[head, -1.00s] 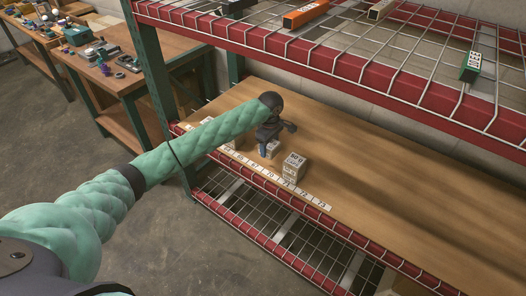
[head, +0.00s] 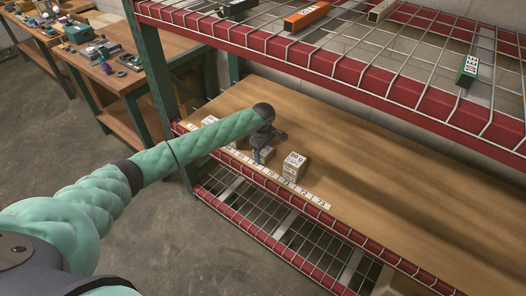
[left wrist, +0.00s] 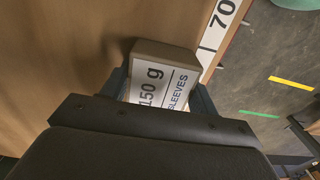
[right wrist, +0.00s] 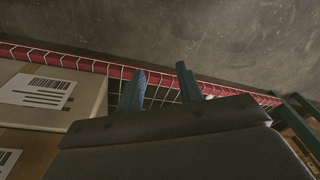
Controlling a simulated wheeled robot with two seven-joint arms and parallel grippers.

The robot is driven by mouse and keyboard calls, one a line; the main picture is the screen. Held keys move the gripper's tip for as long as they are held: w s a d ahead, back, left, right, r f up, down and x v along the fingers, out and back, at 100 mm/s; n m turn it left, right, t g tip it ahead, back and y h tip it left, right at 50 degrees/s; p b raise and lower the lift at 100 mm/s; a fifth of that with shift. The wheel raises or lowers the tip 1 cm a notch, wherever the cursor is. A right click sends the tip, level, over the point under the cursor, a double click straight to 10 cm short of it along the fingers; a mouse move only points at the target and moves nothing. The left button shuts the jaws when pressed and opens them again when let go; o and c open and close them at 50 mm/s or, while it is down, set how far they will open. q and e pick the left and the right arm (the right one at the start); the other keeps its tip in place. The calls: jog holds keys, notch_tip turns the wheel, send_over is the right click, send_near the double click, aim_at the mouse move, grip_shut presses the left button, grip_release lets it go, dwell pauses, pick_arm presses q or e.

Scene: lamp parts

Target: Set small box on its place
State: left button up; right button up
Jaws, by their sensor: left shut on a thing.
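A small box (left wrist: 160,76), labelled "150 g" and "SLEEVES", sits between the fingers of my left gripper (left wrist: 165,95). In the head view my left gripper (head: 262,152) reaches down to the wooden shelf board (head: 390,225), shut on this small box (head: 266,155). The box is at the shelf's front, by the number strip (head: 287,185); the wrist view shows the label "70" (left wrist: 222,15) beside it. I cannot tell whether the box touches the board. My right gripper (right wrist: 160,88) shows in the right wrist view, fingers apart with nothing between them.
Stacked boxes (head: 294,166) stand just right of the left gripper. Another small box (head: 235,142) is partly hidden behind my arm. A wire shelf (head: 330,45) with red edges hangs above. Cartons (right wrist: 50,95) lie left of my right gripper. The board's right part is clear.

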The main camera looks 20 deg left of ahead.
pick_arm(q)
jog(key=o, duration=1.1)
jog(key=shift+f, duration=0.1)
jog(key=shift+c, duration=0.2)
pick_arm(e)
jog(key=shift+s+f, duration=0.1)
jog(key=shift+f, duration=0.2)
pick_arm(q)
jog(key=shift+r, duration=0.3)
notch_tip(320, 180, up, 12)
jog(key=b, duration=0.2)
jog(key=shift+f, duration=0.15)
pick_arm(e)
notch_tip(320, 180, up, 10)
jog(key=w, duration=0.1)
jog(key=shift+w+a, duration=0.2)
jog(key=shift+a, duration=0.25)
